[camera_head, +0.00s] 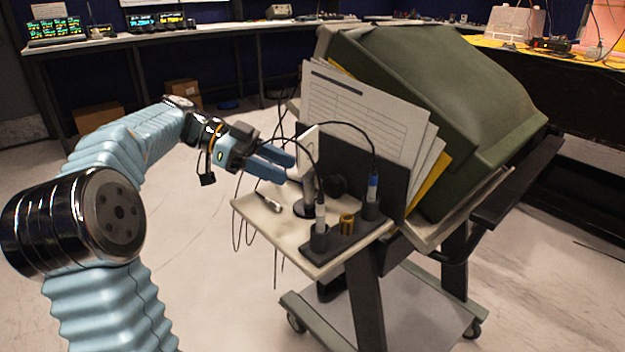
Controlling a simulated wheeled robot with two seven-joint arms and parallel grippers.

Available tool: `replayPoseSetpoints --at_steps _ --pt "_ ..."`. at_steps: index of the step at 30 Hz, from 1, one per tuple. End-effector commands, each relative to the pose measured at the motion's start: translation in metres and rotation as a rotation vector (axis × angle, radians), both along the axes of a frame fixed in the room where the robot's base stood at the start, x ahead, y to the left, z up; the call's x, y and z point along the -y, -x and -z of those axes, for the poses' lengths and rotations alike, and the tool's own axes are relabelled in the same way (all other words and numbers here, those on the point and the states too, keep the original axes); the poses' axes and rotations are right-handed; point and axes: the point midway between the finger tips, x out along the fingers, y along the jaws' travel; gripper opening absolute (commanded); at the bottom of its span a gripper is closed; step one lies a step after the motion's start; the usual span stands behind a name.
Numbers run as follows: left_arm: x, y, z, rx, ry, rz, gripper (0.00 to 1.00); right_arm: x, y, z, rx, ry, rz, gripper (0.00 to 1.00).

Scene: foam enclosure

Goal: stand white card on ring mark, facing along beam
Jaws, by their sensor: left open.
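A small white upright panel (308,143), which looks like the white card, shows just beyond my left gripper's fingertips. It stands above a short grey post (309,188) at the left end of the cart's pale shelf (252,212); I cannot tell whether the two are joined. My left gripper (289,169) is open, its blue fingers pointing right, just left of the panel and post. I see nothing between the fingers, and contact with the panel cannot be made out. No ring mark or beam can be made out. My right gripper is out of view.
Thin cables loop around the gripper. Papers (365,115) and a large green case (440,85) rise behind. Open floor lies left of the cart.

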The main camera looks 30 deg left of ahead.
Motion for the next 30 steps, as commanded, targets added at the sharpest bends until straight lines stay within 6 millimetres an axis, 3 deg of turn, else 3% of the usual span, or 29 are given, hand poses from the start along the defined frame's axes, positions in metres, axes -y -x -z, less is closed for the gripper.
replayPoseSetpoints --at_steps 3,8,18,26,30 --pt "0.019 -0.006 0.007 0.000 0.001 0.002 0.50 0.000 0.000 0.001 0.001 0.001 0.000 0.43" --pt "0.030 -0.009 0.012 -0.002 -0.001 0.001 0.50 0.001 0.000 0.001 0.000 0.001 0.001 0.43" --pt "0.074 -0.019 0.027 -0.002 -0.001 0.001 0.50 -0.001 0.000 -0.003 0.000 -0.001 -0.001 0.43" --pt "0.077 -0.021 0.029 0.000 -0.002 -0.001 0.50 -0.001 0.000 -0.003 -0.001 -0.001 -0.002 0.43" --pt "0.077 -0.021 0.029 -0.001 -0.002 -0.001 0.30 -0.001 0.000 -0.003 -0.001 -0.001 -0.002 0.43"
